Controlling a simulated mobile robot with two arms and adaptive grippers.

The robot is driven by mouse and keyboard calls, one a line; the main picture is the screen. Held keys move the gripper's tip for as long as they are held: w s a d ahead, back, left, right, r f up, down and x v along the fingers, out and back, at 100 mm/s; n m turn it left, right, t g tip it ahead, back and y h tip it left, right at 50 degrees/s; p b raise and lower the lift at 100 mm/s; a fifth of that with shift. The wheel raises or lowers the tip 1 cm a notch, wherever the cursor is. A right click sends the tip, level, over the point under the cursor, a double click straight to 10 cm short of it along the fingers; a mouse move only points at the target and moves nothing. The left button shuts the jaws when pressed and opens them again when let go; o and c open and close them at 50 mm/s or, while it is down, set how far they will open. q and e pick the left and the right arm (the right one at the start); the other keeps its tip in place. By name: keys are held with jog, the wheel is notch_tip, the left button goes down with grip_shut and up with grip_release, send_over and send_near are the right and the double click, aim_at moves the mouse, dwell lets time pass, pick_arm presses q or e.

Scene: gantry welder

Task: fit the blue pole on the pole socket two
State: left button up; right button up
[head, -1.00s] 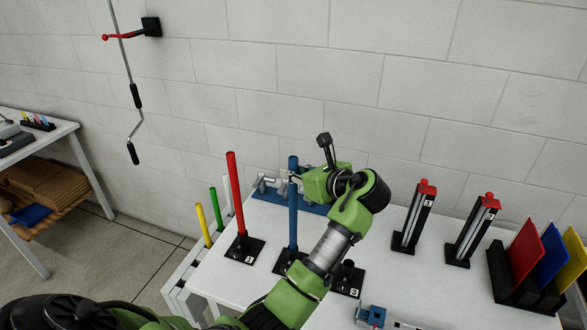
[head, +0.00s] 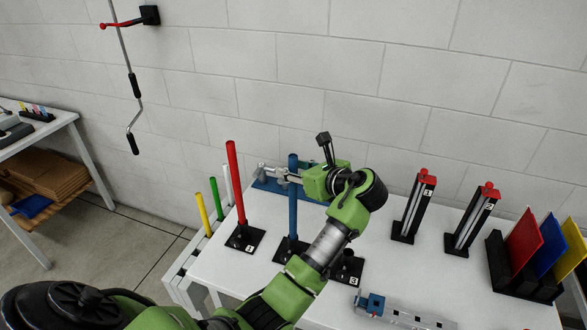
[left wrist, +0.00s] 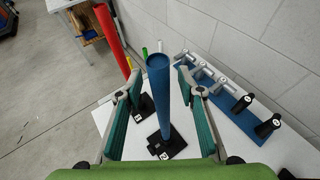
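The blue pole (head: 293,215) stands upright, its lower end at the black base of pole socket two (left wrist: 166,145), which is marked 2. How deep it sits in the socket is hidden. My left gripper (head: 291,178) is near the upper part of the pole. In the left wrist view its teal fingers are spread, one on each side of the blue pole (left wrist: 160,90), with gaps on both sides. My forearm covers part of the socket area in the head view. My right gripper is not in view.
A red pole (head: 235,185) stands in socket 1 to the left; socket 3 (head: 347,266) to the right holds no pole. A blue rack with grey tools (head: 262,184) lies behind. Yellow, green and white poles (head: 213,195) stand beyond the table's left edge. Two red-topped black stands (head: 413,208) are at right.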

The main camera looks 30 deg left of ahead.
pick_arm(q)
jog(key=shift+d, duration=0.1)
jog(key=v, duration=1.1)
jog(key=shift+s+d+r, duration=0.2)
jog(key=shift+d+r, duration=0.05)
jog(key=shift+d, duration=0.05)
